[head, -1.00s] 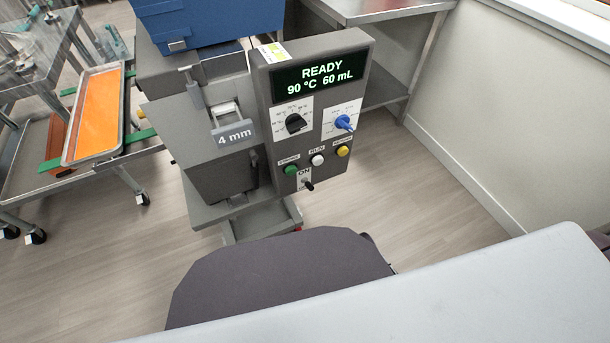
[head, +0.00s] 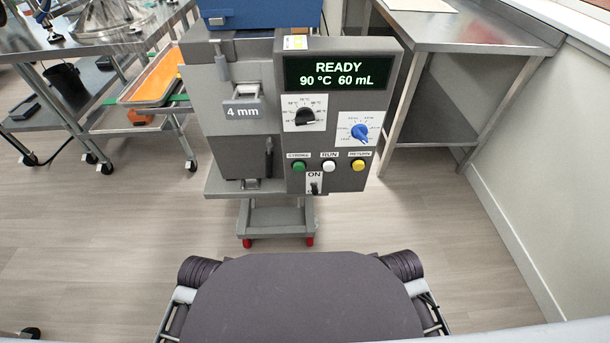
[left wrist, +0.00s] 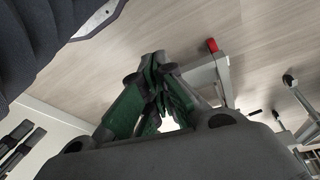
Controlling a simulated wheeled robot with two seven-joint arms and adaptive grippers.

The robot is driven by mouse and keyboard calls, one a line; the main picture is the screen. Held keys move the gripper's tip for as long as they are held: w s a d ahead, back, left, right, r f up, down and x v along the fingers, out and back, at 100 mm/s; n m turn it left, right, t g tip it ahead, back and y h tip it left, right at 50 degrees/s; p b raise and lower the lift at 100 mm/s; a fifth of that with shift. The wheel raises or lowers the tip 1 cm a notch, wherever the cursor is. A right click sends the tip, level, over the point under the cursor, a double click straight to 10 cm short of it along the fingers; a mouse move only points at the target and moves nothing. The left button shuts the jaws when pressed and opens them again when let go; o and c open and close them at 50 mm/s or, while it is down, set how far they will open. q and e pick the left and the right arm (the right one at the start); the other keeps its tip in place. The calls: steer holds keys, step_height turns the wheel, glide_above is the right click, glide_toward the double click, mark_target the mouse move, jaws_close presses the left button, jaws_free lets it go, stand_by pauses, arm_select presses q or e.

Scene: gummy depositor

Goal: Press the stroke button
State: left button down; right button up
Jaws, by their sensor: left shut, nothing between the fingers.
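The depositor's control panel (head: 336,115) faces me in the head view. Its display (head: 338,72) reads READY, 90 °C, 60 mL. The green stroke button (head: 299,167) is at the panel's lower left, under a small label. The white RUN button (head: 329,166) and the yellow RETURN button (head: 358,165) are to its right. The switch (head: 314,188) below is marked ON. My left gripper (left wrist: 158,85) shows in the left wrist view, shut and empty, above the floor and apart from the panel. My right gripper is not in view.
A steel table (head: 470,28) stands right of the depositor. A cart with an orange-filled tray (head: 152,80) stands at the left. A black knob (head: 305,116) and a blue knob (head: 360,131) sit above the buttons. The floor (head: 120,235) before the machine is clear.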

arm_select(q)
steer(key=shift+s+d+r, duration=0.1)
steer(key=shift+s+r, duration=0.05)
steer(key=shift+s, duration=0.05)
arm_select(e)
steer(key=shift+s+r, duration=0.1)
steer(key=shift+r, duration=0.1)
arm_select(q)
steer(key=shift+w, duration=0.1)
